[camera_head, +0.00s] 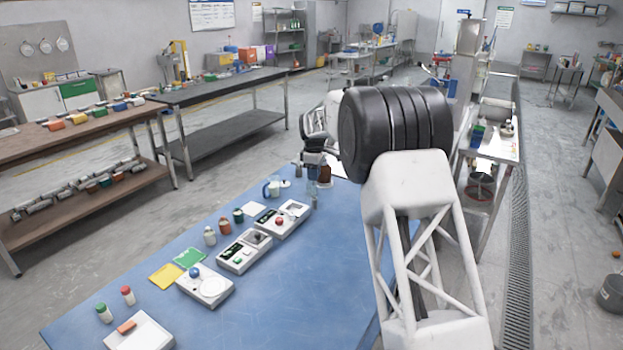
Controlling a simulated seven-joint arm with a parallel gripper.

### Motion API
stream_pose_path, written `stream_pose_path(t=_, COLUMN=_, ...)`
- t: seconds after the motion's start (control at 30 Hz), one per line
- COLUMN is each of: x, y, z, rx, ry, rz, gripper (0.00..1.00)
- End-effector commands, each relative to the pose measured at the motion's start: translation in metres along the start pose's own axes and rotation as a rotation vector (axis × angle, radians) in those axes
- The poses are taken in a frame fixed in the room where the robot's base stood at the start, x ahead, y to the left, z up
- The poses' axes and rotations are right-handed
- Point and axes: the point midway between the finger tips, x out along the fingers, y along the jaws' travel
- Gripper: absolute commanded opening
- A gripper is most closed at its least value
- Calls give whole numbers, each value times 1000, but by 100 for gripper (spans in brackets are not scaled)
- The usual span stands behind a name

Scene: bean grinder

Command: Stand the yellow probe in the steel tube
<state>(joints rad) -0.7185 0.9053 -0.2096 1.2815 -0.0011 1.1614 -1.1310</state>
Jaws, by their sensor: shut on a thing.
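My gripper (313,171) is small and partly hidden at the far end of the blue table, left of my large black and white arm links. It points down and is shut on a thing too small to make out. I cannot pick out the yellow probe in this view. A slim grey upright piece (315,201) stands just below the gripper and may be the steel tube; I cannot tell for sure. The gap between it and the gripper is unclear.
The blue table (300,300) has free room at its front right. White devices (205,287) stand in a row along it, with small bottles (210,236), a green card (189,257), a yellow card (165,276) and a light blue mug (271,190). A brown bottle (325,174) stands near the gripper.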

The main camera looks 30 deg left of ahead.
Motion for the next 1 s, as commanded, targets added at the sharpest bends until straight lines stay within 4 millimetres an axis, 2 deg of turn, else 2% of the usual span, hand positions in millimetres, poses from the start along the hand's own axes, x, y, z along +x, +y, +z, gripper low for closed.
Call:
stream_pose_path(t=0.2, x=0, y=7, z=0, rx=-18, ry=0, rz=0, gripper=0)
stream_pose_path(t=0.67, x=1, y=8, z=0, rx=-19, ry=0, rz=-1, gripper=0)
stream_pose_path(t=1.0, x=13, y=7, z=0, rx=-19, ry=0, rz=-1, gripper=0)
